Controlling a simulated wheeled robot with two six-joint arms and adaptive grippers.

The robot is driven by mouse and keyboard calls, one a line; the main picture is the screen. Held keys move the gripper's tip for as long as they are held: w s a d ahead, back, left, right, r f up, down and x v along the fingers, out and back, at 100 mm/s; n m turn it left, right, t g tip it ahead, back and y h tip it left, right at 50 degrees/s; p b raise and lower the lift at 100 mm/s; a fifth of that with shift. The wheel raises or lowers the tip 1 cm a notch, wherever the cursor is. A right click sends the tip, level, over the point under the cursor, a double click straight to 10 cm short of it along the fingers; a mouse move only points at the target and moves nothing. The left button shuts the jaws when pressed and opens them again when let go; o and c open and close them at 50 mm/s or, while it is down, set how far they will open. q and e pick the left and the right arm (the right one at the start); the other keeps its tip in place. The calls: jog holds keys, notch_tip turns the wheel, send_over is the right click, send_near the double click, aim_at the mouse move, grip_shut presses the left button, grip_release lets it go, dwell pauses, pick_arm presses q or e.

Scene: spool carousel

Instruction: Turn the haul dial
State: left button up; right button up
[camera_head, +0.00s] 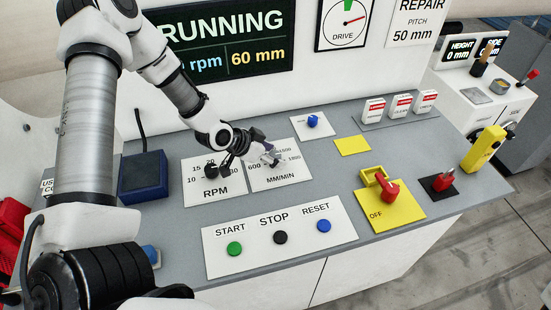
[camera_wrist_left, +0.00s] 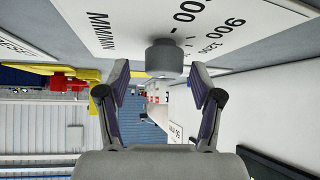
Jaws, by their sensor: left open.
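The haul dial (camera_wrist_left: 165,57) is a grey round knob on a white plate marked MM/MIN, with numbers around it. In the head view its plate (camera_head: 275,182) lies in the middle of the console, and my gripper largely covers the knob. My left gripper (camera_head: 272,158) is over this plate. In the left wrist view its two fingers stand apart, and the knob sits just beyond the fingertips, roughly centred between them. I see no clear contact. My right gripper is not in view.
An RPM plate (camera_head: 214,190) lies just left. A START/STOP/RESET panel (camera_head: 280,236) is in front. A blue box (camera_head: 143,177) stands at left. A yellow OFF switch plate (camera_head: 390,206) with a red handle is at right. A blue knob (camera_head: 312,121) sits behind.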

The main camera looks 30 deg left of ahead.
pick_arm(q)
jog(key=shift+w+a+f, duration=0.1)
jog(key=shift+w+f, duration=0.7)
jog(key=shift+s+r, duration=0.3)
jog(key=shift+s+d+r, duration=0.1)
jog(key=shift+s+d, duration=0.05)
jog(key=shift+d, duration=0.05)
jog(key=c, duration=1)
jog(key=shift+a, duration=0.1)
jog(key=shift+c, duration=0.8)
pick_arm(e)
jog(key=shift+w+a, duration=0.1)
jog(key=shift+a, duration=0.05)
